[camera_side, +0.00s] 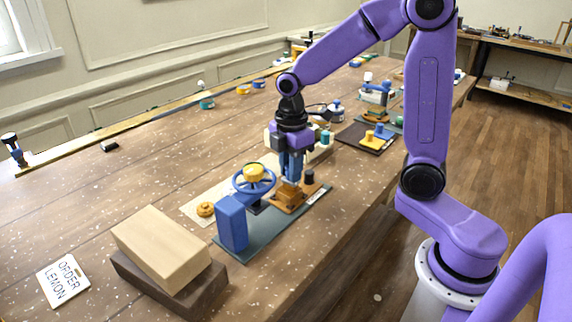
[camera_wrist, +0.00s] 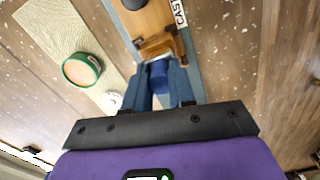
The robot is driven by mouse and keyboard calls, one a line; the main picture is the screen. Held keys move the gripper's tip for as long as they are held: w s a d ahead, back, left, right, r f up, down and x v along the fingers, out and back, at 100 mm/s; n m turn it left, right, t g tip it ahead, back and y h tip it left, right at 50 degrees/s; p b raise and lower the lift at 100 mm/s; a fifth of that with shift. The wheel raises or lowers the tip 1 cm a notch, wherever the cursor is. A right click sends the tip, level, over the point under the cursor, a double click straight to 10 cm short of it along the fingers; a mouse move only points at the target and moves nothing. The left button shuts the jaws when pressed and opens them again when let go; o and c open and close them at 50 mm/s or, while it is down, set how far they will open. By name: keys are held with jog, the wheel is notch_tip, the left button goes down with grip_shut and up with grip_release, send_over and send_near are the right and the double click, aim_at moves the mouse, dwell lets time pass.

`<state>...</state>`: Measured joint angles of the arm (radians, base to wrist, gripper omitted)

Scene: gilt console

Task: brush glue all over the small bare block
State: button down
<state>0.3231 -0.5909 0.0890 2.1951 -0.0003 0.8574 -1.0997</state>
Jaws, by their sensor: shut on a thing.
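My gripper (camera_side: 291,178) points down over a slate-coloured base plate (camera_side: 262,241). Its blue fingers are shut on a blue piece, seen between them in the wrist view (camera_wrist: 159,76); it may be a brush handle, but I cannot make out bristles. Just past the fingertips is a small orange-brown wooden block-like piece (camera_side: 290,193), also in the wrist view (camera_wrist: 160,45), on a wooden board (camera_wrist: 150,18). I cannot tell whether the held piece touches it, or whether any glue is on it. The fingers partly hide this spot.
A pale wooden block (camera_side: 162,246) lies on a dark one (camera_side: 205,293). The table's left middle is mostly clear.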

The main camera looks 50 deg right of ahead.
jog(key=shift+s, duration=1.3)
jog(key=shift+w, duration=2.4)
jog(key=shift+w+a, duration=0.15)
jog(key=shift+a, duration=0.35)
jog(key=shift+s, duration=2.45)
jog(key=shift+w, duration=2.45)
jog(key=shift+s, duration=2.55)
notch_tip(320, 180, up, 8)
jog(key=shift+f, duration=0.15)
jog(key=shift+w, duration=0.1)
